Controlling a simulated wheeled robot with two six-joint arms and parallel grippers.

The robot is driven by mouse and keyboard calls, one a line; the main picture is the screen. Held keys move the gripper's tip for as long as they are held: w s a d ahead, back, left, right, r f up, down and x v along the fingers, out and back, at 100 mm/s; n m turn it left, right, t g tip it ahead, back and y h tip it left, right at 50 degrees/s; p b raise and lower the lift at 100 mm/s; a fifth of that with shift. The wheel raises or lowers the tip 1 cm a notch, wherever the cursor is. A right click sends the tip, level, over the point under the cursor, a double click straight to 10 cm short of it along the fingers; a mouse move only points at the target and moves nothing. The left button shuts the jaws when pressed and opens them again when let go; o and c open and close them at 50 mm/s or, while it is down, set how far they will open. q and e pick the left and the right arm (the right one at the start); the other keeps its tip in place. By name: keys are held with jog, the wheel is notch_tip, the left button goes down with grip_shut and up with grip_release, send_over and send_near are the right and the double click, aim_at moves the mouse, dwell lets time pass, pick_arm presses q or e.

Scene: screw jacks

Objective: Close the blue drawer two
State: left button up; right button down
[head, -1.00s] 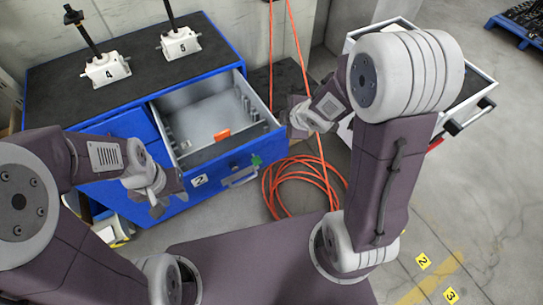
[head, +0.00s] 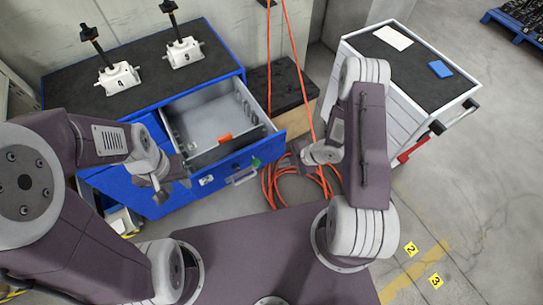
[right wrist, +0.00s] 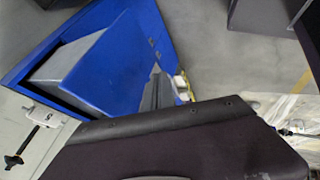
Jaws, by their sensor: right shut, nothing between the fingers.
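Blue drawer two (head: 222,173) is pulled out of the blue cabinet (head: 80,98) in the head view. Its grey inside shows, with an orange piece (head: 224,138) near the front. Its front carries a light handle (head: 243,176) and a number label (head: 206,181). My right gripper (head: 298,150) is shut and empty, just right of the drawer front's right end; contact is unclear. In the right wrist view a blue panel and grey drawer side (right wrist: 75,65) show at an angle. My left gripper (head: 162,190) hangs before the cabinet, left of the drawer front; its jaws are unclear.
Two white screw jacks (head: 118,77) (head: 184,52) stand on the dark cabinet top. Orange cable (head: 275,190) hangs and coils right of the drawer. A white cart (head: 400,105) with a dark top stands to the right.

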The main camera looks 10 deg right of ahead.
aim_at(264, 160)
jog(key=w+a+f+p, duration=0.1)
jog(key=w+a+f, duration=0.1)
jog(key=w, duration=0.1)
jog(key=w+a+f+p, duration=0.1)
jog(key=w+f, duration=0.1)
jog(key=shift+w+a+p, duration=0.2)
jog(key=shift+a+p, duration=0.1)
jog(key=shift+a, duration=0.1)
jog(key=shift+w, duration=0.1)
